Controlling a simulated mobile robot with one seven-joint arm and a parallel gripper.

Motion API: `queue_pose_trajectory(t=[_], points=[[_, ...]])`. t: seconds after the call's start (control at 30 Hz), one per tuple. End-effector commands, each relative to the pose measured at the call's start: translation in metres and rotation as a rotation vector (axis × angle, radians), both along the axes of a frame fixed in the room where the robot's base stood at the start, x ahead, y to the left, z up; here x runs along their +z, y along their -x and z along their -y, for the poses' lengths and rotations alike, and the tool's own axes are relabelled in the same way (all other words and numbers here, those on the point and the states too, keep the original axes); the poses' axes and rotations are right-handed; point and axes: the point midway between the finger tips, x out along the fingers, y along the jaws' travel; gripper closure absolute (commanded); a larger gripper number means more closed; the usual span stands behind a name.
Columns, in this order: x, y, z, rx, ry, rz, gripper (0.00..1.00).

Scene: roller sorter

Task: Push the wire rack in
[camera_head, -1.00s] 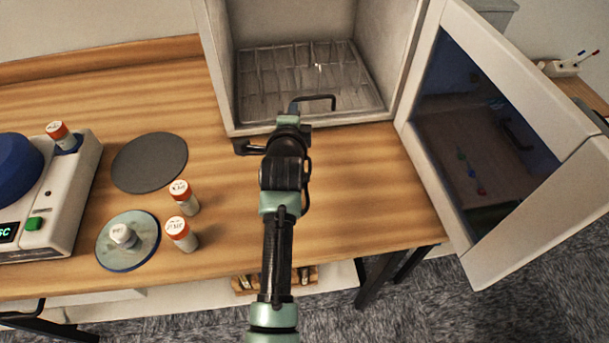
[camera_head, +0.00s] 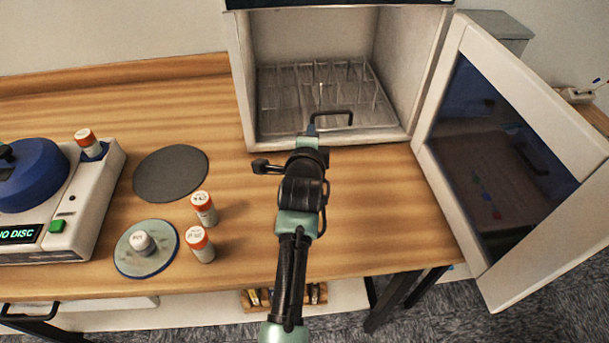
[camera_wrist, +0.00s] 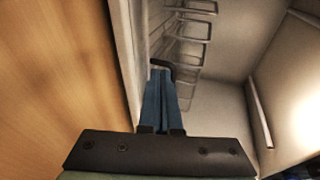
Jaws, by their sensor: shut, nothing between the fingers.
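The wire rack (camera_head: 325,84) lies low inside the open white cabinet (camera_head: 420,60), and its dark handle (camera_head: 331,114) is at the rack's front, near the cabinet opening. My gripper (camera_head: 313,130) is at the opening, at the left end of the handle. In the wrist view, the blue fingers (camera_wrist: 163,100) are together with nothing between them. Their tips point into the cabinet at a dark piece like the handle (camera_wrist: 161,65); I cannot tell whether they touch it. Rack wires (camera_wrist: 192,30) show beyond. My wrist hides part of the cabinet's front lip.
The cabinet door (camera_head: 505,160) stands wide open at the right. On the wooden table (camera_head: 385,205), a dark round pad (camera_head: 171,173), a disc (camera_head: 146,260), orange-capped vials (camera_head: 203,208) and a blue-lidded machine (camera_head: 85,205) stand to the left. The table right of my arm is clear.

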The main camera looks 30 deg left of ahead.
Motion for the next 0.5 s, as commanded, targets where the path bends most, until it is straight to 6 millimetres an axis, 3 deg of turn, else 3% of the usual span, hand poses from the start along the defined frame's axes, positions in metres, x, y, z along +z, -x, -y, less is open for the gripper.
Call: queue_pose_trajectory(t=[0.5], points=[[0.023,0.071,0.031,0.0,0.002,-0.004,1.0]])
